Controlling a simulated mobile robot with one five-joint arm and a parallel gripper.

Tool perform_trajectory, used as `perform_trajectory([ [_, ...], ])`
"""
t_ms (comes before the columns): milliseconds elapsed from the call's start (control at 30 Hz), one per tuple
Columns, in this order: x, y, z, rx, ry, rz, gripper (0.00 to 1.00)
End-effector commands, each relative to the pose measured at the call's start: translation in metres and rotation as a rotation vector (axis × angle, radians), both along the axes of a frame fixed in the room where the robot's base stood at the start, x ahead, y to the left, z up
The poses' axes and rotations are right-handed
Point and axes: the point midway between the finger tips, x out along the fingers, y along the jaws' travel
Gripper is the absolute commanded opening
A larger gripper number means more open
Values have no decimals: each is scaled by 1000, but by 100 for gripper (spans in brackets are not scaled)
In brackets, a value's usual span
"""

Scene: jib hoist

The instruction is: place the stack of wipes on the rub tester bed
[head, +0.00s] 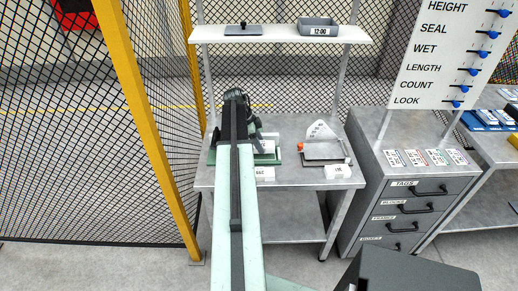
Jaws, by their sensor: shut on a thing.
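My green arm reaches forward over the grey bench, and my gripper (256,140) is at its far end, small and partly hidden by my own arm links. A white flat thing (268,147), probably the stack of wipes, shows at the gripper, close above a green-edged device (275,158). This device is largely hidden behind my arm; I cannot tell if it is the rub tester bed or whether the white thing touches it. To its right stands a grey flat device (323,151) with a white scale plate (321,130) and an orange knob.
Small white label blocks (337,171) stand along the bench front. A shelf (280,34) above holds a dark plate and a grey tray (320,28). A drawer cabinet (415,200) with cards stands right. A yellow post (145,110) and mesh fence are left.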

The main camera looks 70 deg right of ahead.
Motion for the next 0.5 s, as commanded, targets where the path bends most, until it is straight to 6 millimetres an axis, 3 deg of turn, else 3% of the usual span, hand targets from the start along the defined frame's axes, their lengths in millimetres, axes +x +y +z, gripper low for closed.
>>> perform_trajectory([
  [133, 7, -9, -4, 0, 0, 0, 0],
  [300, 5, -6, -39, 0, 0, 1, 0],
  [500, 6, -6, -36, 0, 0, 1, 0],
])
